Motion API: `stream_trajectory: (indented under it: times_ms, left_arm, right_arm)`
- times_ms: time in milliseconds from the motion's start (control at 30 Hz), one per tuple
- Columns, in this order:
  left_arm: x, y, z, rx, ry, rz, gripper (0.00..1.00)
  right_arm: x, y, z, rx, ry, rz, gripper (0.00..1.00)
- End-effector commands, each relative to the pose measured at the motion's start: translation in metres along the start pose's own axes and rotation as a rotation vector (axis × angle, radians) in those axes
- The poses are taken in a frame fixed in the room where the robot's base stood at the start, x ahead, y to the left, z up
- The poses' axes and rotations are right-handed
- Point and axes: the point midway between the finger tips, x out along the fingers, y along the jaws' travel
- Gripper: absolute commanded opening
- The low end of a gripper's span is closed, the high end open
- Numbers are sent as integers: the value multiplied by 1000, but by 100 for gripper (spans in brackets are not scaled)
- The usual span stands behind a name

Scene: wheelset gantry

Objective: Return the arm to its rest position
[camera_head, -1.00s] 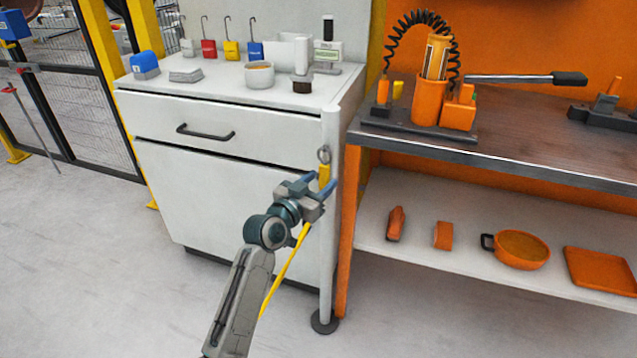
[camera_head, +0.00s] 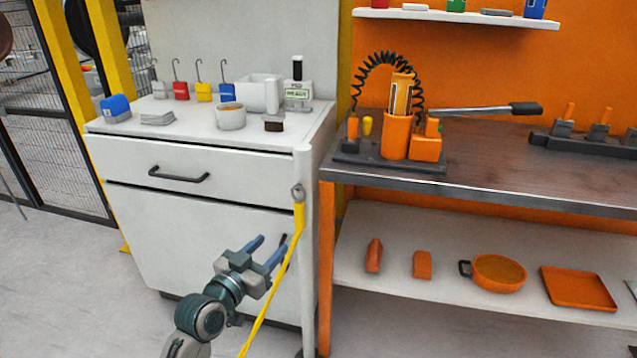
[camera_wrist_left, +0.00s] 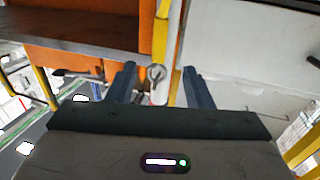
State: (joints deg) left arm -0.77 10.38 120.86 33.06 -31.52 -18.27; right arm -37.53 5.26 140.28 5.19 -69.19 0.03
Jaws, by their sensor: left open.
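My left gripper (camera_head: 274,243) is open in the head view, in front of the white cabinet's lower door and a little below and left of a ring (camera_head: 298,193) on the cabinet's corner post. A yellow strap (camera_head: 268,298) hangs from the ring and slants down past the gripper's right side. Nothing shows between the jaws. In the left wrist view, the open gripper (camera_wrist_left: 160,80) has its two blue fingers apart, and the ring (camera_wrist_left: 156,73) appears beyond and between them. My right gripper is in neither view.
The white cabinet (camera_head: 200,222) carries small coloured blocks, a cup and a tray on top. To the right, an orange workbench (camera_head: 500,165) holds a grease-pump-like tool, with orange items on its lower shelf (camera_head: 450,225). Open floor (camera_head: 60,280) lies at the left.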

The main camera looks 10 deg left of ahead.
Motion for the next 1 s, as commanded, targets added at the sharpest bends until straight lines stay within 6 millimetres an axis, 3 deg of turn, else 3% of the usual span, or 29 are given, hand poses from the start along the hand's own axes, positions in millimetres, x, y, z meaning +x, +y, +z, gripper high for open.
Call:
stream_trajectory:
  times_ms: [67,167,333,500,900,967,1000]
  left_arm:
    - [-5,3,7,-3,-23,0,46]
    - [-24,12,34,-12,-109,1,46]
    - [-95,38,106,-45,-389,-21,46]
    - [-163,54,151,-75,-621,-69,46]
    - [-274,71,192,-122,-951,-180,46]
    - [-289,73,194,-128,-993,-199,46]
    - [-284,70,200,-129,-998,-200,46]
  right_arm:
    - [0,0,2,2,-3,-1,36]
    - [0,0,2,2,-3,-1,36]
    - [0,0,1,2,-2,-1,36]
    - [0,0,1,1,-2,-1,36]
    - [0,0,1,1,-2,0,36]
    - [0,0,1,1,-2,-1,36]
    - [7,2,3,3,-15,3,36]
